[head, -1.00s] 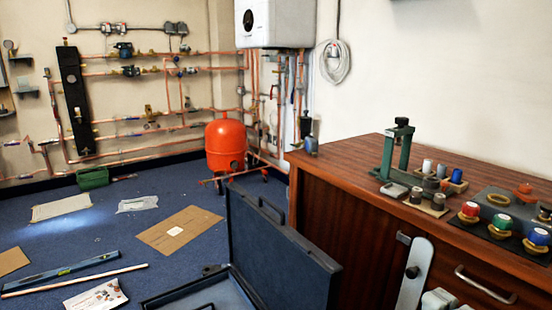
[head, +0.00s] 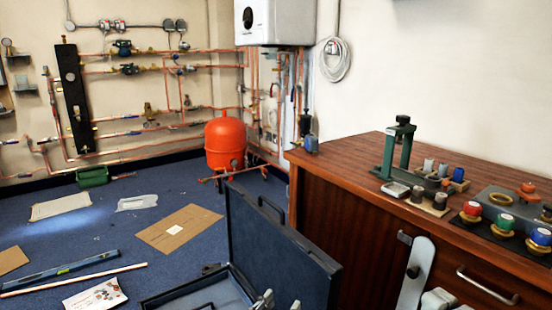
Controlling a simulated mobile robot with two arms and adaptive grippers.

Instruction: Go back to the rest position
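Two grey fingertips of my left gripper (head: 279,303) show at the bottom edge, in front of the open dark blue case (head: 285,255). They stand apart with nothing visible between them, and the rest of that gripper is below the picture. Light grey parts that look like my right gripper (head: 448,301) show at the bottom edge in front of the wooden cabinet (head: 345,215). Most of it is cut off, so its opening cannot be told.
The cabinet top holds a green press stand (head: 396,150), several small cylinders, and red, green and blue capped valves (head: 503,223). A red tank (head: 225,143), cardboard (head: 180,229) and a spirit level (head: 60,271) are on the blue floor.

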